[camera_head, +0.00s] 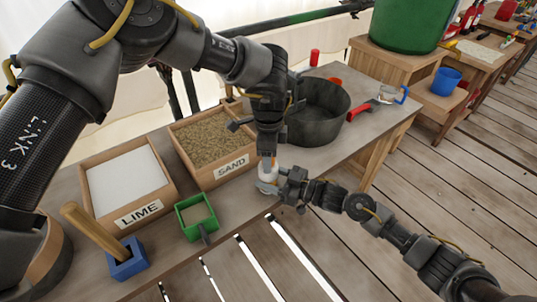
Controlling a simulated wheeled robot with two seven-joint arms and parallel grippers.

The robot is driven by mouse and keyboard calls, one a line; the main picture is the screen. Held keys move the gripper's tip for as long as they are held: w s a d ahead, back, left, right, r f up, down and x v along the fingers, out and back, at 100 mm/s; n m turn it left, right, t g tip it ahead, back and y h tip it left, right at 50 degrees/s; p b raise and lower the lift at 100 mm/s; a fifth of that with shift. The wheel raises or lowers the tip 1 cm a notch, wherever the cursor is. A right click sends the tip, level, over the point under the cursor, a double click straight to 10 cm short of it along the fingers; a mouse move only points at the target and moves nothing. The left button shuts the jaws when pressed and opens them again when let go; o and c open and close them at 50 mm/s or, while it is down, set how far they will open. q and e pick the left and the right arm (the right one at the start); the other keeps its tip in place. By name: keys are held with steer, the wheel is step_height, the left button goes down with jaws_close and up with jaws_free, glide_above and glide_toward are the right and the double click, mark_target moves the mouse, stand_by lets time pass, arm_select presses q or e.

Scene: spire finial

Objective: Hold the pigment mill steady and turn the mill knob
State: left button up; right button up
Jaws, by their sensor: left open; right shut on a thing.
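The pigment mill (267,176) is a small pale upright piece near the table's front edge, largely hidden between my two grippers. A bit of orange shows at its top, but the mill knob cannot be made out clearly. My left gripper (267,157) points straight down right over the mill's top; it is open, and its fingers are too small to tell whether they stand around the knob. My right gripper (272,185) comes in low from the right and is shut on the mill's body.
Trays of LIME (127,180) and SAND (213,140) stand left and behind. A green box (196,215) and a blue block with a wooden handle (126,260) lie at the front left. A dark pot (318,112) and red-handled trowel (361,110) are behind right.

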arm_select(q)
steer(key=c, duration=1)
steer(key=shift+m, duration=0.4)
steer(key=m, duration=0.4)
steer(key=shift+d, duration=0.1)
steer(key=m, duration=0.8)
steer(key=shift+m, duration=2.2)
